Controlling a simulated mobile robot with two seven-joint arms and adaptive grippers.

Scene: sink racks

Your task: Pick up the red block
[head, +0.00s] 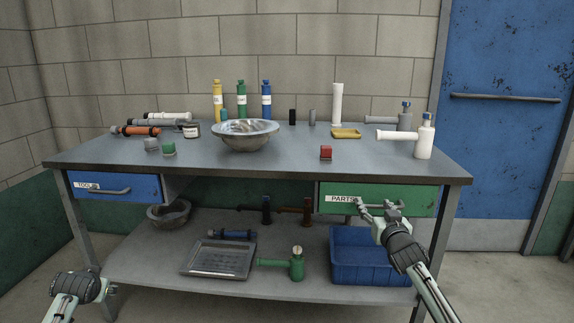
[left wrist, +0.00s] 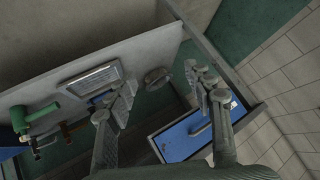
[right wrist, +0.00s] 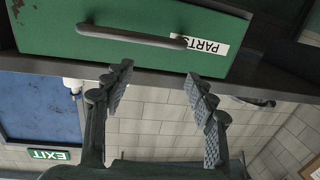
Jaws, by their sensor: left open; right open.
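The red block (head: 326,152) sits on the workbench top (head: 290,162), right of centre, near the front edge above the green drawer. My right gripper (head: 380,207) is open and empty in front of the green drawer, below and to the right of the block. In the right wrist view my right gripper's spread fingers (right wrist: 155,88) face the drawer handle, with nothing between them. My left gripper (left wrist: 160,95) is open and empty in the left wrist view; its arm shows low at the left in the head view. The red block is not visible in either wrist view.
The green PARTS drawer (head: 400,200) and blue TOOLS drawer (head: 118,187) sit under the top. A metal bowl (head: 245,135), yellow dish (head: 346,133) and white bottle (head: 424,138) stand on the bench. A blue crate (head: 370,272) is on the lower shelf. The top around the red block is clear.

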